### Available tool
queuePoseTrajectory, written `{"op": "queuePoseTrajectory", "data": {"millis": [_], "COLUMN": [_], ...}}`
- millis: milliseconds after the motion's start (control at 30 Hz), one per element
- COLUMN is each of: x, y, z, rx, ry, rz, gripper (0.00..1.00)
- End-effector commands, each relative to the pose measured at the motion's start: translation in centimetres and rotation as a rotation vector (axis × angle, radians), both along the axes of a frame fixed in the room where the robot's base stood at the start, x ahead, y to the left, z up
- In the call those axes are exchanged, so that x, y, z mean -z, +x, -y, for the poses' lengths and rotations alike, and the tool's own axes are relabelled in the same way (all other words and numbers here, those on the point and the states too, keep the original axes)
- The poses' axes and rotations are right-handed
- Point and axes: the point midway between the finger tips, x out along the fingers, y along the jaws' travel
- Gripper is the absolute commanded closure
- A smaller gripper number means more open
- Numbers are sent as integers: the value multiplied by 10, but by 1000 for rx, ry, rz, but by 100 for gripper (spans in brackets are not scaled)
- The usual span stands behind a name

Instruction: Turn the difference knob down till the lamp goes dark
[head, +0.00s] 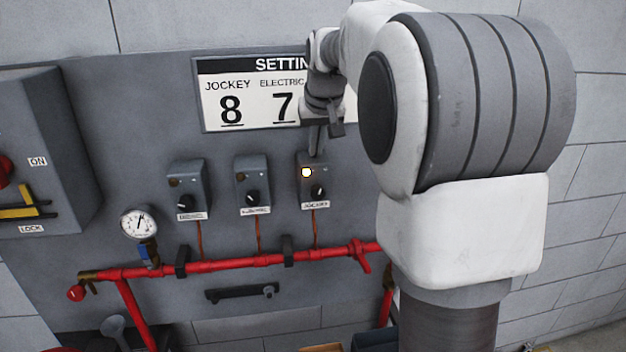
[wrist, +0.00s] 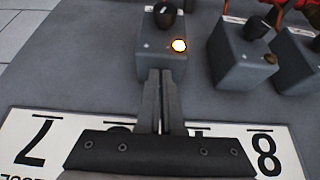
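The right grey switch box (head: 313,168) on the panel, with a label that seems to read JOCKEY, carries a lit yellow lamp (head: 306,172) and a black knob (head: 318,192). In the wrist view, which is upside down, the knob (wrist: 165,14) and glowing lamp (wrist: 179,45) are at the top. My gripper (head: 317,152) is just above this box in the head view. In the wrist view its fingers (wrist: 160,73) are close together, holding nothing, with tips at the box's near edge and apart from the knob. I cannot tell whether they touch the box. No marking reading "difference" is legible.
Two similar boxes with dark lamps, the middle one (head: 252,185) and left one (head: 187,188), stand alongside. A settings sign (head: 215,105) is above, partly covered by my arm. A red pipe (head: 220,267) runs below, with a pressure gauge (head: 139,223) at left.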

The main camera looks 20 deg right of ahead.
Motion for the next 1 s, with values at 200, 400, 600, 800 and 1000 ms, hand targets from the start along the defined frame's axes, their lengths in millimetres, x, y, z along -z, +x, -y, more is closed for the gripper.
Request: {"op": "queuePoseTrajectory", "data": {"millis": [200, 400, 600, 800, 1000], "x": [-1, -5, -26, -48, -61], "y": [-3, -7, -7, -7, -7], "z": [1, -1, -1, -1, -1], "rx": [2, 1, 0, 0, 0], "ry": [-3, -3, -2, -2, -1], "rz": [9, 5, 4, 4, 3], "gripper": [100, 100, 100, 100, 100]}}
